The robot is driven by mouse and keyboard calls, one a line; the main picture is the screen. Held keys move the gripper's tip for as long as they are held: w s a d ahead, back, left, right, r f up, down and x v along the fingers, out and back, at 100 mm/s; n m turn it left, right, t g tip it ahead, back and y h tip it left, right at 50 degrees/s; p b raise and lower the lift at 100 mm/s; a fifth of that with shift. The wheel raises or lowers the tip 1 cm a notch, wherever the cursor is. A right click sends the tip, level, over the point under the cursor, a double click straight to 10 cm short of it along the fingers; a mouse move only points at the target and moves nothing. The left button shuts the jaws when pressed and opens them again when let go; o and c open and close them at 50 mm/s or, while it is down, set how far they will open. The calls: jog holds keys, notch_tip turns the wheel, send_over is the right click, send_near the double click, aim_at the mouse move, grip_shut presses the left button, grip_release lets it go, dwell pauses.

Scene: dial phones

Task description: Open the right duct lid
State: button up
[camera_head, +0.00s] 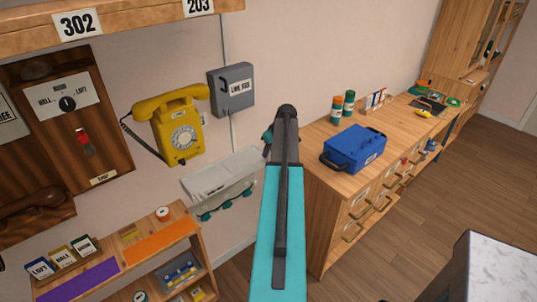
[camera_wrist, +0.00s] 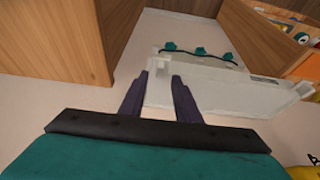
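A white duct (camera_head: 222,180) is fixed low on the wall under the yellow phone. Its pale lid panel faces up, and teal clips with a dark cable show along its lower side. In the wrist view the duct (camera_wrist: 225,88) runs to the right from my fingers, with the teal clips (camera_wrist: 201,53) beyond it. My gripper (camera_wrist: 161,80) is at the duct's end nearest the wooden cabinet. Its two dark fingers stand apart with a white end part of the duct between them; whether they touch it is unclear. In the head view my arm hides the fingers.
A yellow dial phone (camera_head: 172,125) and a grey box (camera_head: 231,90) hang above the duct. A wooden drawer cabinet (camera_head: 330,210) with a blue case (camera_head: 353,149) stands close on the right. A low shelf (camera_head: 190,250) stands at lower left. Open floor (camera_head: 410,220) lies right.

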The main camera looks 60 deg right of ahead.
aim_at(268, 158)
jog(key=shift+p+x, duration=0.45)
jog(key=shift+x, duration=1.35)
grip_shut()
